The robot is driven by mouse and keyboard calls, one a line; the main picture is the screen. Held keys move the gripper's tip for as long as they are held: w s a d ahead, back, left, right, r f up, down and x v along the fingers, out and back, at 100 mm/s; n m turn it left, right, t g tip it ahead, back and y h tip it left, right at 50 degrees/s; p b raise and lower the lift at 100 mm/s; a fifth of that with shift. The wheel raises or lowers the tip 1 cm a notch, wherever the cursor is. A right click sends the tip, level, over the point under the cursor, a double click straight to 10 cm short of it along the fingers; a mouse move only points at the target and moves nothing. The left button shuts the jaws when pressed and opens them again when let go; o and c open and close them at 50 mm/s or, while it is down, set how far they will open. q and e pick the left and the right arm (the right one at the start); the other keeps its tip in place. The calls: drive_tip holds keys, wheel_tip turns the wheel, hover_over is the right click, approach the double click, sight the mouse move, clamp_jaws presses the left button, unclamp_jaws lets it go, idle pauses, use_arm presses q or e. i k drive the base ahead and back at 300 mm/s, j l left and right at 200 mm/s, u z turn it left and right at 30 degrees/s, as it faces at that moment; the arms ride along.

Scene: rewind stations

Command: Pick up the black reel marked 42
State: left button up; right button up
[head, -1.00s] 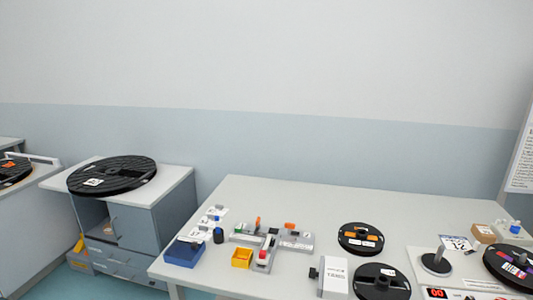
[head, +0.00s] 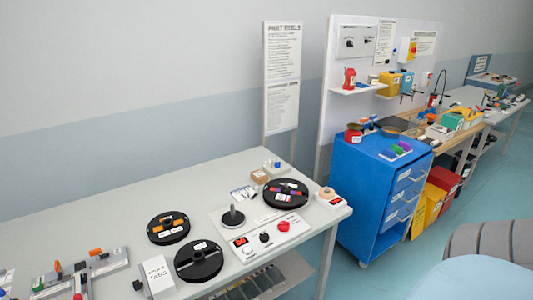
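Several black reels lie on the light grey table (head: 90,207) in the head view. One black reel with orange parts and white labels (head: 168,228) lies left of the rewind unit. A plain black reel with a white label (head: 198,262) lies in front of it, nearer the table's front edge. A third black reel with purple and red parts (head: 286,193) sits at the right side of the rewind unit (head: 262,237). The markings are too small to read, so I cannot tell which reel is 42. Neither of my grippers is in view.
A white tag box (head: 158,276) is close to the left of the plain reel. A blue drawer cabinet (head: 365,195) stands right of the table. The table's back left is clear.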

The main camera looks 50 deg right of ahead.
sight(274, 195)
drive_tip(key=z, duration=1.65)
drive_tip(key=u, duration=0.9)
drive_tip(key=l+u, duration=0.4)
drive_tip(key=i+l+u, duration=0.1)
drive_tip(key=u, duration=0.25)
drive_tip(key=l+u, duration=0.6)
drive_tip(key=l, duration=0.15)
drive_tip(key=k+l+u, duration=0.35)
drive_tip(key=l, duration=0.3)
drive_tip(key=k+l+u, duration=0.1)
drive_tip(key=l, duration=0.25)
drive_tip(key=k+l, duration=0.15)
drive_tip(key=l, duration=0.2)
drive_tip(key=k+l+u, duration=0.15)
drive_tip(key=l, duration=0.15)
